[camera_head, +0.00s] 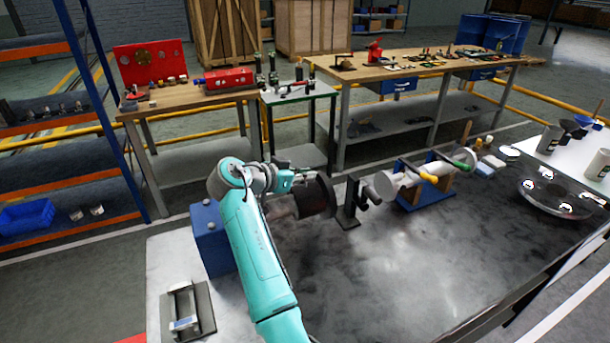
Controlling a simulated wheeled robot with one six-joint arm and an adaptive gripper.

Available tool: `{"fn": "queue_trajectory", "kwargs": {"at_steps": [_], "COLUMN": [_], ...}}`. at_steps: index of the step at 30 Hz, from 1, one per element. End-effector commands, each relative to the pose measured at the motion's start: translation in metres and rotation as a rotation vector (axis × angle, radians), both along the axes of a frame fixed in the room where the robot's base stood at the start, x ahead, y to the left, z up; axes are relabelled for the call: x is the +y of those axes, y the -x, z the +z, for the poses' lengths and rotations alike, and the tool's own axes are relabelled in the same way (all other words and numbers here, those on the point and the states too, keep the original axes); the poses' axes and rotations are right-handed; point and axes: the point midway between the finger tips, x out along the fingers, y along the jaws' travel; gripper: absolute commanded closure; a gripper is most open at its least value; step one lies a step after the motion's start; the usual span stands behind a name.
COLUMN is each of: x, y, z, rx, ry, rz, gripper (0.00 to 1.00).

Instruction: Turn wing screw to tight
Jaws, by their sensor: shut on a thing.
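My gripper (299,177) is at the end of my teal arm, beside a dark round part (316,197) on the dark workbench. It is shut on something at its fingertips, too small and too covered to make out. I cannot pick out the wing screw on its own in this view. The dark round part stands just right of my wrist, and my arm hides some of what lies around it.
A blue box (209,238) stands left of my arm, close to it. A black stand (350,205) and a grey cylinder on a blue cradle (428,196) stand to the right. A metal bracket (187,312) lies front left. The bench's front middle is clear.

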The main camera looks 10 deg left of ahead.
Motion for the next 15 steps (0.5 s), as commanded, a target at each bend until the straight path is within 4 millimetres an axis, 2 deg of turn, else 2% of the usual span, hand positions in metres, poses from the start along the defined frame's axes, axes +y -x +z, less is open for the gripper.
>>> {"fn": "queue_trajectory", "kwargs": {"at_steps": [6, 15], "x": [-0.0001, -0.0006], "y": [0.0003, 0.0005], "z": [-0.0022, -0.0030], "rx": [0.005, 0.006], "ry": [0.000, 0.001], "rz": [-0.087, -0.127], "gripper": [1.00, 1.00]}}
